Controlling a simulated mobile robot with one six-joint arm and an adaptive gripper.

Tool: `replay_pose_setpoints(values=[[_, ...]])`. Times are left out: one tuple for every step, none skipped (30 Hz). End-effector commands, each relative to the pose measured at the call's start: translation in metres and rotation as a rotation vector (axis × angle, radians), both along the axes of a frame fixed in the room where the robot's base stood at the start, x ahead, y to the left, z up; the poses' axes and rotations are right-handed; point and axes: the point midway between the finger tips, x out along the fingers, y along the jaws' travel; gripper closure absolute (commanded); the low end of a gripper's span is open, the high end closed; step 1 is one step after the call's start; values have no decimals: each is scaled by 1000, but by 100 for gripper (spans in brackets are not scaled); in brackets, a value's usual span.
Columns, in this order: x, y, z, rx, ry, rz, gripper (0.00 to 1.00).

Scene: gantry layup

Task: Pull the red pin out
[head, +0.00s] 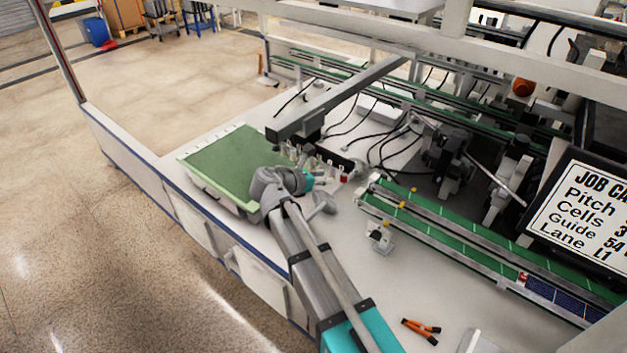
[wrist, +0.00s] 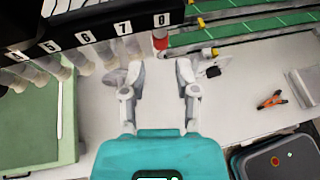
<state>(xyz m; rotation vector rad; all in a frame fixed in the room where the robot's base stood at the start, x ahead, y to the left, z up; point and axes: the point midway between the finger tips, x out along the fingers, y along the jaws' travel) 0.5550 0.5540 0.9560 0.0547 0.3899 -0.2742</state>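The numbered dark rack (wrist: 95,28) crosses the top left of the wrist view, with labels 4 to 8 showing. A small red piece with a pale lower part, which looks like the red pin (wrist: 160,42), hangs under label 8. A small red spot, likely the same pin (head: 344,179), shows at the right end of the rack in the head view. My gripper (wrist: 158,70) is open, its two grey fingers spread wide with nothing between them. The red piece lies beyond the fingertips, apart from them. In the head view my wrist hides part of the rack.
Several pale, translucent pieces (wrist: 105,55) hang under the other labels. A green-topped tray (head: 232,165) lies to the left. Green conveyor rails (head: 450,222) run at the right, with a small grey block (head: 380,238) before them. Orange-handled pliers (head: 421,328) lie on the white table.

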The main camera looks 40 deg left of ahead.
Motion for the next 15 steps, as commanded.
replay_pose_setpoints(values=[[8, -2, -6, 0, 0, -1, 60], [11, -3, -8, 0, 0, 0, 60], [17, -4, -10, 0, 0, -1, 60], [21, -5, -11, -1, 0, -2, 60], [24, -7, -13, -1, 0, -2, 60], [29, -8, -15, 0, 0, -1, 60], [33, -9, -17, 0, 0, -1, 60], [37, -10, -18, 0, 0, -1, 60], [42, -12, -20, 0, 0, -2, 60], [46, -13, -22, 0, 0, -2, 60], [49, -14, -24, 0, 0, -2, 60], [54, -15, -25, 1, 0, -1, 60], [57, -16, -27, 1, 0, -1, 60], [60, -17, -28, 1, 0, -1, 60], [64, -18, -30, 1, 0, -1, 60]])
